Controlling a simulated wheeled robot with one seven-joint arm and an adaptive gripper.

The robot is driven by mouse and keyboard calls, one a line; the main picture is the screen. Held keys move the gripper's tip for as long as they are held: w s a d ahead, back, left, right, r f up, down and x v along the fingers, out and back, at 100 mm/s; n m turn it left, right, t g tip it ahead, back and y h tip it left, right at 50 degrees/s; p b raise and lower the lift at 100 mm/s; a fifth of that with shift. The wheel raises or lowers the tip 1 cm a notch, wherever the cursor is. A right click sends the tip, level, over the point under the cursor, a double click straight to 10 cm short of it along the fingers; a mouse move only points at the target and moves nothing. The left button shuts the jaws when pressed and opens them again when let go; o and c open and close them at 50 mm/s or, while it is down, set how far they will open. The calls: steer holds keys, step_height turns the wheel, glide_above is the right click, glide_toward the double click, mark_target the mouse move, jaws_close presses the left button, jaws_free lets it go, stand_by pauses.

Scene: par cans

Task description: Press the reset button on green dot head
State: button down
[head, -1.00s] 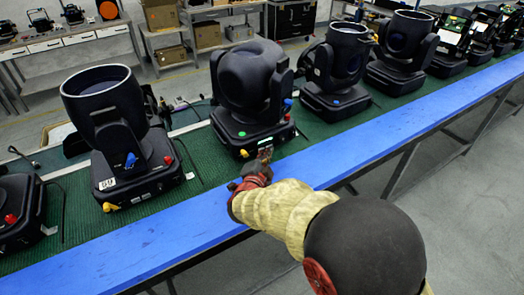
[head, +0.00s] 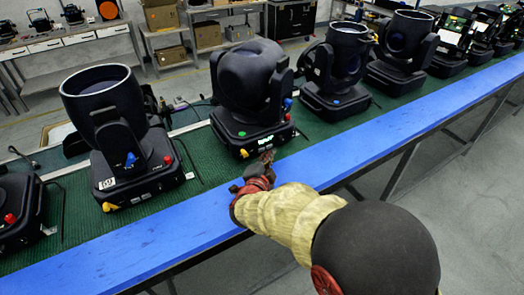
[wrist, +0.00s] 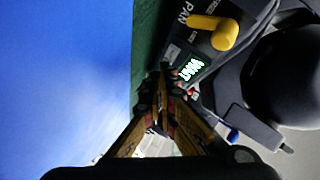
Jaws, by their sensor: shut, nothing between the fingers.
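The green dot head (head: 250,85) is a black moving light in the middle of the row, with a green dot (head: 241,133) on its base. Its front panel has a lit display (head: 265,140) that reads "WAIT" in the wrist view (wrist: 191,70). A yellow knob (wrist: 225,34) sits beside the display, and a small red button (wrist: 193,93) is next to it, close to my fingers. My gripper (head: 267,157) is shut and empty, just in front of the panel. In the wrist view my fingertips (wrist: 166,70) are beside the display; I cannot tell whether they touch anything.
Another black head (head: 120,130) stands to the left, and a blue dot head (head: 340,70) stands to the right. They stand on a green mat (head: 190,190) along a bench with a blue front strip (head: 120,240). The floor in front is clear.

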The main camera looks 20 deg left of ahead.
steer(key=shift+s+d, duration=1.65)
steer(key=shift+d, duration=0.25)
steer(key=d+r, duration=0.1)
steer(key=r, duration=0.1)
steer(key=w+d+r+n+g+y, duration=0.1)
steer(key=r, duration=0.1)
steer(key=d+r+n, duration=0.1)
steer(key=r, duration=0.1)
steer(key=shift+w+d+y, duration=0.15)
steer(key=shift+y, duration=0.25)
steer(key=s+d+r+n+g+y, duration=0.1)
steer(key=s+d+r+n+g, duration=0.35)
steer(key=d, duration=0.45)
steer(key=s+d+n+g+h, duration=0.4)
steer(key=s+d, duration=1.8)
steer(key=s, duration=0.3)
steer(key=shift+s+d+f, duration=0.35)
steer(key=shift+s+d, duration=0.05)
